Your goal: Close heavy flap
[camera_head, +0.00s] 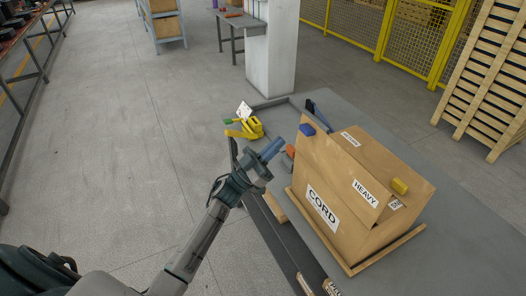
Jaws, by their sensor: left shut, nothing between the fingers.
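A brown cardboard box (332,235) stands on the grey table, with a CORD label on the side facing me. Its flap labelled HEAVY (345,172) appears to rise at a slant along the near left side; its exact angle is hard to tell. Another top flap (383,152) shows behind it. My right gripper is out of view.
The grey table (458,225) has free room right of the box. A yellow tool (246,128) and an orange item (290,151) lie on its left part. A white pillar (272,50) stands behind, with wooden pallets (488,75) at the right. The floor at left is clear.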

